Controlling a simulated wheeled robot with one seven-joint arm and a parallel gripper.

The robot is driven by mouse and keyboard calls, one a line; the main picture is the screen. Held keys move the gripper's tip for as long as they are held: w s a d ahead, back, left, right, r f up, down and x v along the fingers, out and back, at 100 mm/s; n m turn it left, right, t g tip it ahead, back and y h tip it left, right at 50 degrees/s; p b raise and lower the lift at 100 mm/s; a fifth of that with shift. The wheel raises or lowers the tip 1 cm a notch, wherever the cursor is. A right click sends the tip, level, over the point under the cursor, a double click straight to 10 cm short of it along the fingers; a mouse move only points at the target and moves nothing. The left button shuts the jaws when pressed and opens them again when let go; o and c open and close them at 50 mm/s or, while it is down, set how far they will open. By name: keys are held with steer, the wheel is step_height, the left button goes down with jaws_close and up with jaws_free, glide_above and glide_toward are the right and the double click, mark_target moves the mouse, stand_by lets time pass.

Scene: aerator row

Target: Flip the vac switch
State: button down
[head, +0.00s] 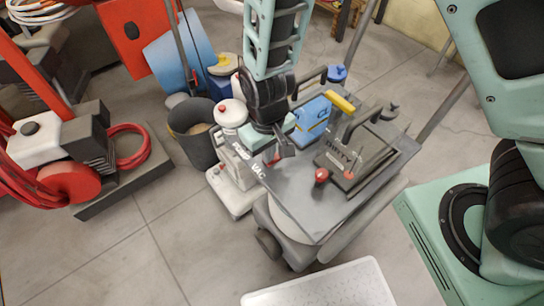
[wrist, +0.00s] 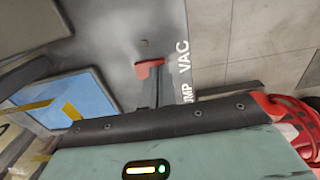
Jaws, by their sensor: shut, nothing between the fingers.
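The vac switch is a small red piece (wrist: 149,68) on the grey top panel (head: 300,215) of the cart, beside the white VAC lettering (head: 258,170). In the head view a bit of red (head: 273,159) shows just left of my fingers. My gripper (head: 288,151) points down over the panel's left part, shut and empty. In the wrist view its dark fingers (wrist: 152,92) end right at the red piece and cover part of it. I cannot tell whether they touch it, nor which way the switch is set.
A red knob (head: 321,175) and a dark box with a handle (head: 348,160) stand on the panel to the right. A blue case with a yellow handle (head: 312,117) is behind. A dark bucket (head: 200,135) and a white-lidded container (head: 230,112) stand left. Floor at the front left is clear.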

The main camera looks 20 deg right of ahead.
steer(key=shift+f, duration=0.25)
steer(key=shift+r, duration=0.1)
step_height(320, 180, up, 7)
steer(key=p, duration=0.6)
steer(key=shift+p, duration=0.35)
stand_by(0.4)
steer(key=s+d+r+n, duration=0.1)
steer(key=s+d+r, duration=0.1)
steer(key=s+r, duration=0.5)
steer(key=s+d+r+n, duration=0.2)
steer(key=s+r, duration=0.5)
steer(key=r, duration=0.6)
steer(key=shift+d+y, duration=0.2)
steer(key=shift+y, duration=0.1)
